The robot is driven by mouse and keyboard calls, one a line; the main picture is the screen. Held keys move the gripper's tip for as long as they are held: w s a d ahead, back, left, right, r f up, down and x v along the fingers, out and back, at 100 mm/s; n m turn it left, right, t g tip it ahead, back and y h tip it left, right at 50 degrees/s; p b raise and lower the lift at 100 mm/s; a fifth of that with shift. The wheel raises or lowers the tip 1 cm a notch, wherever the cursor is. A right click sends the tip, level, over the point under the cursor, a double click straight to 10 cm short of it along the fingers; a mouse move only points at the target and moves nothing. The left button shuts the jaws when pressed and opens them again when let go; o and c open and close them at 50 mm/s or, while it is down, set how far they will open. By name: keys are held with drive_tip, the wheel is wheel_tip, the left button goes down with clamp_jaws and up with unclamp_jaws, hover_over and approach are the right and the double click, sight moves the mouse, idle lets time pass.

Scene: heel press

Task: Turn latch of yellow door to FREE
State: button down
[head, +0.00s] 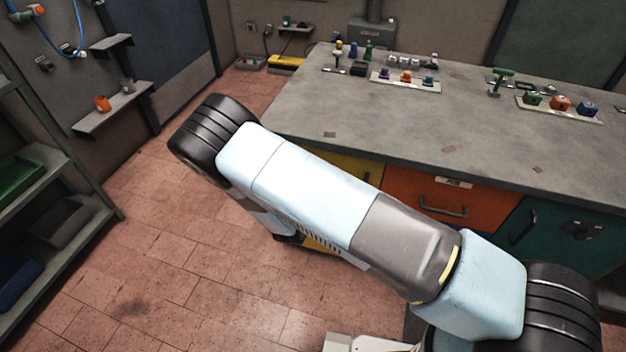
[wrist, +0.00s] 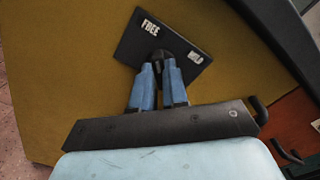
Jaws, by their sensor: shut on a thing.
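The yellow door (wrist: 70,70) fills most of the wrist view. A tilted black latch plate (wrist: 130,48) is on it, with a FREE label (wrist: 149,25) near its top corner and a second label (wrist: 196,58), likely HOLD, at its right corner. The dark latch knob (wrist: 158,55) stands at the plate's lower middle. My gripper (wrist: 160,70) has its two blue fingers shut on this knob. The fingers partly hide it, and I cannot tell which label it points to. In the head view my arm covers most of the yellow door (head: 357,166) and hides my gripper.
An orange drawer (head: 420,198) with a bar handle and a teal door (head: 560,235) lie right of the yellow door. The grey worktop (head: 400,125) above holds several small items. Shelves (head: 45,190) stand at the left. The tiled floor (head: 180,265) between is clear.

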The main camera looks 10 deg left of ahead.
drive_tip(key=shift+f+n, duration=0.15)
drive_tip(key=shift+n, duration=0.15)
drive_tip(key=c, duration=1.1)
unclamp_jaws()
drive_tip(key=shift+c, duration=0.2)
drive_tip(key=shift+s, duration=0.1)
drive_tip(key=s+a, duration=0.1)
drive_tip(key=s, duration=1.2)
drive_tip(key=shift+s, duration=0.3)
